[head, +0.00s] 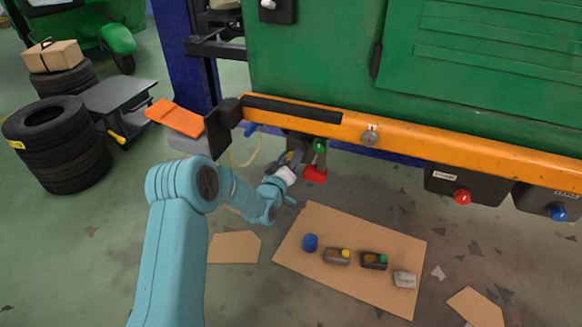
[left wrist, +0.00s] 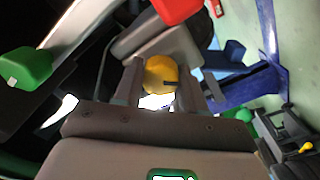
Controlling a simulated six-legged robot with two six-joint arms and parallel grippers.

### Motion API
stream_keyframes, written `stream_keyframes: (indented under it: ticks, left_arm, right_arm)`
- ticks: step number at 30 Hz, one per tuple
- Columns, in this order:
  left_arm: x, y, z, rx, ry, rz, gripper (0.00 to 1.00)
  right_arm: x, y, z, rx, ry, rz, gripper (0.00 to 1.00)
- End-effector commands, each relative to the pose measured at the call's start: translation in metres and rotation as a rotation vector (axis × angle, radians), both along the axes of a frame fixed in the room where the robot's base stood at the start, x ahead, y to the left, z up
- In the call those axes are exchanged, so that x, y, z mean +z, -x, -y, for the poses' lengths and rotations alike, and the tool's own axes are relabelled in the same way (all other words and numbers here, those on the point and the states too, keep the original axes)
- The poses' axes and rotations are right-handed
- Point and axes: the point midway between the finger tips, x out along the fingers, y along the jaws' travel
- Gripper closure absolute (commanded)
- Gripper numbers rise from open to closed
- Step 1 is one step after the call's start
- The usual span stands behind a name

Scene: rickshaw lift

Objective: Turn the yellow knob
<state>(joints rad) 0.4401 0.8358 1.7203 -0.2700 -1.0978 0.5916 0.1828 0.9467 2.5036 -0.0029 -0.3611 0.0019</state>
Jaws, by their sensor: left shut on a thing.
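The yellow knob (left wrist: 160,72) is round with a dark slot at its right side. It shows between the two grey fingers in the left wrist view. My left gripper (left wrist: 160,85) is shut on the knob, one finger on each side. In the head view my left gripper (head: 291,160) reaches under the orange beam, near a red part (head: 316,175) and a green part (head: 320,146). The knob is hidden there behind the gripper. My right gripper is not in view.
The orange beam (head: 480,157) of the green vehicle (head: 330,55) runs above the gripper. A red knob (head: 462,197) and a blue knob (head: 558,211) sit to the right. Cardboard (head: 345,225) with small parts lies on the floor. Stacked tyres (head: 60,165) stand at left.

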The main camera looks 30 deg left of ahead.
Motion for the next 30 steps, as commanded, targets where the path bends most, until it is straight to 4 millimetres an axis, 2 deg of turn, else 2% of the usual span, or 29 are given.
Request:
stream_keyframes:
  ticks: [1,16,30]
  left_arm:
    - [-0.004,0.000,-0.001,0.001,0.041,0.014,0.90]
    - [-0.004,0.000,-0.001,0.000,0.503,0.127,0.90]
    - [-0.005,0.000,-0.001,-0.001,0.935,0.232,0.90]
  right_arm:
    - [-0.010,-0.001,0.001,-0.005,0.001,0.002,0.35]
    - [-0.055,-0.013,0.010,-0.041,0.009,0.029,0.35]
    - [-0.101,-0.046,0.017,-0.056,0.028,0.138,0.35]
